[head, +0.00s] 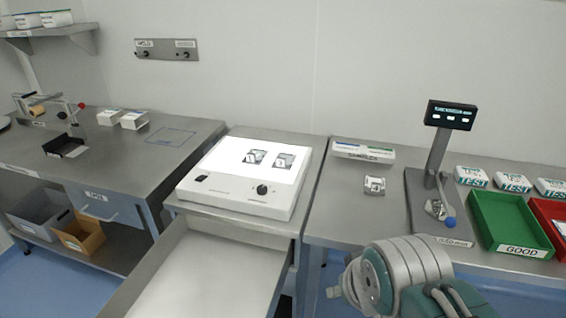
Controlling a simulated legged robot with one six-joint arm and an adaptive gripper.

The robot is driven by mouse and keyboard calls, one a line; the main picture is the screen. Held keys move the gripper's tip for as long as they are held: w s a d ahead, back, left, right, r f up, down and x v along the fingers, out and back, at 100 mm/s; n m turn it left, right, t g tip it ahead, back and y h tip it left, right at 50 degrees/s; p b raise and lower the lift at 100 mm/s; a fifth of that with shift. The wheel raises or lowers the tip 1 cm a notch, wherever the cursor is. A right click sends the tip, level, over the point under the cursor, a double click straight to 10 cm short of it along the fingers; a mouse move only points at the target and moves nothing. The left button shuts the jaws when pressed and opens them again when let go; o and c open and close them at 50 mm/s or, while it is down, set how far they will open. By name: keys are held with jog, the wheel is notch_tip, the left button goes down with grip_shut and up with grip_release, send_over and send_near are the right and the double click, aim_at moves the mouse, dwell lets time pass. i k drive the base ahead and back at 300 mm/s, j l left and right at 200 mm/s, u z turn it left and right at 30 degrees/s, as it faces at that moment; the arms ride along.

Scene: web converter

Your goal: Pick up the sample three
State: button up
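A small pale sample (374,186) with a dark mark that looks like a 3 lies on the right-hand steel table, just in front of the samples tray (362,151). Two more samples lie on the lit top of the light box: a left one (251,157) and a right one (284,161). Their marks are too small to read surely. Grey and teal parts of my own arm show at the bottom right, below and apart from the sample on the table. The fingers of my gripper cannot be made out.
A tester stand (437,165) with a display and blue-knobbed lever stands right of the sample. Beyond are a green GOOD bin (509,228), a red bin (548,212) and TEST boxes (513,182). An open drawer (205,275) juts out below the light box (236,200).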

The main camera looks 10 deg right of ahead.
aim_at(283, 161)
jog(key=i+l+u, duration=0.15)
jog(key=i+l, duration=0.25)
jog(key=i+l+u, duration=0.15)
jog(key=i+l, duration=0.2)
jog(key=l, duration=0.3)
